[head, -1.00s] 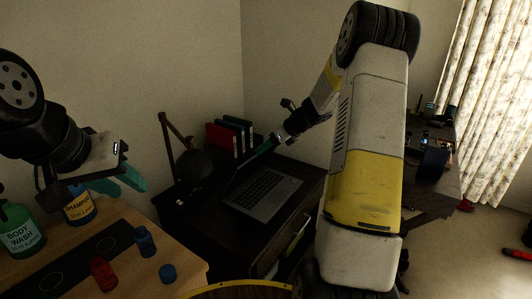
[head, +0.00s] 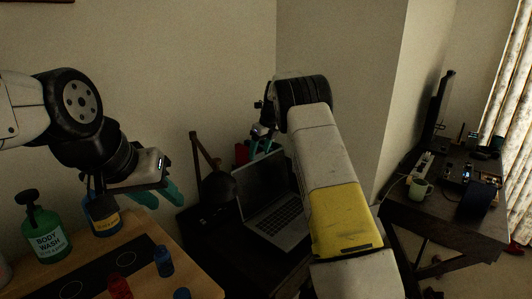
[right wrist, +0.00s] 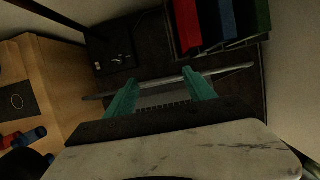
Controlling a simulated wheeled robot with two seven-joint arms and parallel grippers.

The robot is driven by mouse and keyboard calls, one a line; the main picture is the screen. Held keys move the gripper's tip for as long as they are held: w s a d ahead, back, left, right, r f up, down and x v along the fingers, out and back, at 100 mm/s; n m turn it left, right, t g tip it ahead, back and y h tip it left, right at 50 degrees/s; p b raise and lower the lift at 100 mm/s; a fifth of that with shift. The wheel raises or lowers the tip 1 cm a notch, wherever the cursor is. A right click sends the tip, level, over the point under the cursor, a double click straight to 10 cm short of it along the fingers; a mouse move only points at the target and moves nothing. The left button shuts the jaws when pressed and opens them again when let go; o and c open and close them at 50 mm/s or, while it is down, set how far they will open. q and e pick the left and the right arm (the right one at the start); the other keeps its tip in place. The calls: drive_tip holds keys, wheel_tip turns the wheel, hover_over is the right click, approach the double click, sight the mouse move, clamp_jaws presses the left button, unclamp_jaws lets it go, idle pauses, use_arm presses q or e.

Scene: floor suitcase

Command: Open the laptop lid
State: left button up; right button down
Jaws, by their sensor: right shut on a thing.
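The laptop (head: 274,221) stands on a dark desk in the head view, its keyboard showing. Its lid (head: 262,180) is raised, with the dark screen facing me; my right arm covers the laptop's right side. My right gripper (head: 264,142) is at the lid's top edge, its teal fingers partly hidden behind my wrist. In the right wrist view the two fingers (right wrist: 160,92) straddle the thin lid edge, with keyboard keys below; the gripper is shut on the lid. My left gripper (head: 160,193) is open and empty above the wooden table, away from the laptop.
A black desk lamp (head: 217,184) stands left of the laptop. Red, blue and green binders (right wrist: 225,20) stand close behind it. The wooden table (head: 200,277) at left holds bottles and small red and blue pieces. Another desk with a mug (head: 419,188) is at right.

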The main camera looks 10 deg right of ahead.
drive_tip(key=shift+w+a+f, duration=0.25)
drive_tip(key=shift+w+a, duration=0.75)
drive_tip(key=shift+w, duration=0.2)
drive_tip(key=c, duration=0.8)
unclamp_jaws()
drive_tip(key=o, duration=0.5)
drive_tip(key=v, duration=0.7)
drive_tip(key=shift+s+d+r, duration=0.1)
drive_tip(key=shift+s+r, duration=0.05)
drive_tip(key=shift+r, duration=0.15)
